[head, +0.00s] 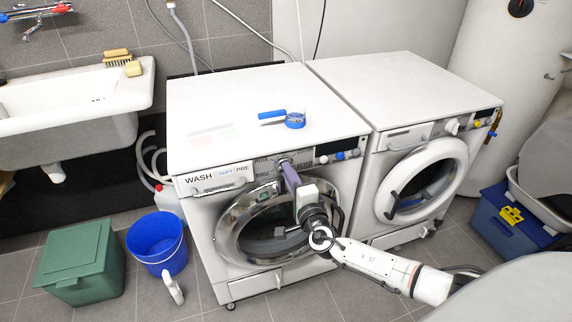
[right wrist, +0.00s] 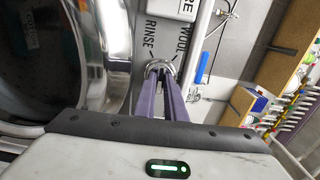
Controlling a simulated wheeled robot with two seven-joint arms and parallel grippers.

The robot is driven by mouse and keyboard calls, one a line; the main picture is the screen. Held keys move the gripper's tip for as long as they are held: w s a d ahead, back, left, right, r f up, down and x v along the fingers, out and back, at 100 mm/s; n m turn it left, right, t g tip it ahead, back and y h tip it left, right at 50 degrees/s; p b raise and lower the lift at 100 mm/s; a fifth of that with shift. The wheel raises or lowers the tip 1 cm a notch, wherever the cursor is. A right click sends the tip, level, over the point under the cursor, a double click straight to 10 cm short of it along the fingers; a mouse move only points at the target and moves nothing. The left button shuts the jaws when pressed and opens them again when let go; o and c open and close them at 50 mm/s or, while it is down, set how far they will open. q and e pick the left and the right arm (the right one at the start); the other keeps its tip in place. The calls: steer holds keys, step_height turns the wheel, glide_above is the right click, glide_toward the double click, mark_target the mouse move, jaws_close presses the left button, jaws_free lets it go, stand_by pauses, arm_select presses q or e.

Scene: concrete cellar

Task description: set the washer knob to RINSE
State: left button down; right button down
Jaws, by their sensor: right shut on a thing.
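The washer (head: 200,245) is the left white machine, with a round chrome-rimmed door and a panel printed WASH, SOFT and PRE. Its silver knob (right wrist: 160,65) sits on the panel, with the words RINSE and WOOL printed beside it in the right wrist view. My right gripper (head: 286,166) reaches up in front of the door to the panel. Its purple fingers (right wrist: 161,76) are shut on the knob, one on each side. The fingers hide much of the knob, and I cannot tell which word it points to. My left gripper is not in view.
Blue-handled tool and blue tape roll (head: 294,120) lie on the washer top. A second white machine (head: 425,165) stands to the right.

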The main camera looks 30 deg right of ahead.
steer(key=shift+w+d+r, duration=0.15)
steer(key=shift+r, duration=0.15)
steer(key=shift+r+n+p, duration=0.15)
steer(key=shift+n+p, duration=0.75)
steer(key=shift+p, duration=0.05)
steer(key=shift+n+p, duration=0.75)
steer(key=shift+n, duration=0.65)
steer(key=shift+n+p, duration=0.5)
steer(key=shift+p, duration=0.1)
steer(key=c, duration=1.7)
jaws_free()
steer(key=shift+f, duration=0.2)
